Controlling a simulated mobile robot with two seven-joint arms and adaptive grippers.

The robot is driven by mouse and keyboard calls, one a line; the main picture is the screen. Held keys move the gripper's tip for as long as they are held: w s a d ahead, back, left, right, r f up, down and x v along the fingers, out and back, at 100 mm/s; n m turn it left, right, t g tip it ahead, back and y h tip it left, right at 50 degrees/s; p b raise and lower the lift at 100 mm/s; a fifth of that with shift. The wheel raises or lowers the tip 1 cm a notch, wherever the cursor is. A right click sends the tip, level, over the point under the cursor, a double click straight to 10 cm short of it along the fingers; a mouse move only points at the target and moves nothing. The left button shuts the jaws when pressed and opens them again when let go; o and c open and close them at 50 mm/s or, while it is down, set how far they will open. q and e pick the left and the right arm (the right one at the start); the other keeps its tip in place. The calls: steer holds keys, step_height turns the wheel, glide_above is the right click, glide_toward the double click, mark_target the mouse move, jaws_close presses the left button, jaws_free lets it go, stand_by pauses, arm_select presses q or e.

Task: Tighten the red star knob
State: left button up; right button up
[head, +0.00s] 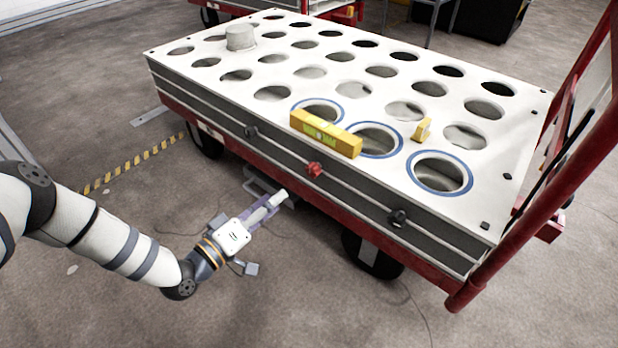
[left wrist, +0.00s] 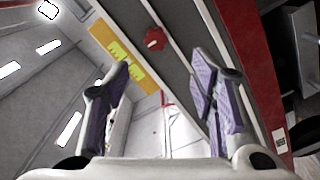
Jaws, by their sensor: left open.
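The red star knob (head: 314,169) sits on the grey front side of the cart, below the yellow block. It also shows in the left wrist view (left wrist: 154,39), beyond the fingertips and above the gap between them. My left gripper (head: 277,199) is in front of the cart's side, to the lower left of the knob and apart from it. In the left wrist view its two purple-padded fingers (left wrist: 165,92) are spread with nothing between them. My right gripper is in neither view.
The cart's white top (head: 330,88) has rows of round holes, some ringed in blue. A yellow block (head: 325,133) lies near its front edge. Black knobs (head: 398,217) flank the red one. A red handle frame (head: 560,190) rises at right. Floor in front is clear.

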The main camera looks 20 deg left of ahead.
mark_target(309, 172)
arm_select(q)
steer(key=b+x, duration=0.3)
steer(key=x, duration=0.7)
steer(key=shift+w+d+r, duration=0.1)
steer(key=shift+w+d, duration=0.05)
steer(key=shift+d, duration=0.15)
steer(key=shift+w+d+r, duration=0.15)
steer(key=shift+w, duration=0.35)
steer(key=c, duration=1.1)
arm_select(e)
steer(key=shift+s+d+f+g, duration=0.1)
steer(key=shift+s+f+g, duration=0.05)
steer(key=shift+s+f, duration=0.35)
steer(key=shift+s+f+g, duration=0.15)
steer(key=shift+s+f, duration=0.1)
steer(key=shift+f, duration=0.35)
